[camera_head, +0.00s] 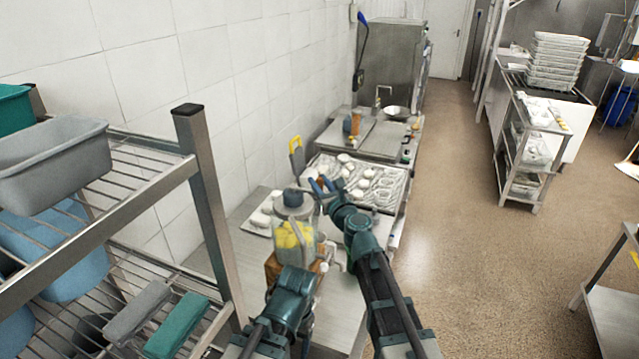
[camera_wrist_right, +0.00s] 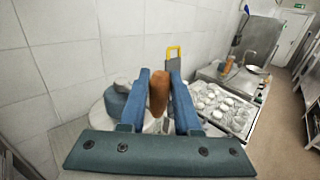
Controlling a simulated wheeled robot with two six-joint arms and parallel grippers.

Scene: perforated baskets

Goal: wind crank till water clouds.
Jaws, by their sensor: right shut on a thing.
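A clear jar device (camera_head: 294,236) with yellow contents stands on the steel table at the left, with a grey lid and a crank on top. My right gripper (camera_head: 320,186) is at the top of this device. In the right wrist view, my right gripper (camera_wrist_right: 160,92) is shut on the brown crank handle (camera_wrist_right: 159,94), which stands upright between the blue fingers. The round lid (camera_wrist_right: 117,103) shows partly behind the fingers. My left arm's wrist (camera_head: 292,290) is in front of the jar's lower part; its fingertips are hidden. I cannot make out clouding in the water.
A tray (camera_head: 388,198) with several pale round items lies behind the device. A yellow-handled tool (camera_head: 296,152) stands near the wall. A wire shelf rack (camera_head: 205,190) with grey and teal tubs is close on the left. Open floor lies to the right.

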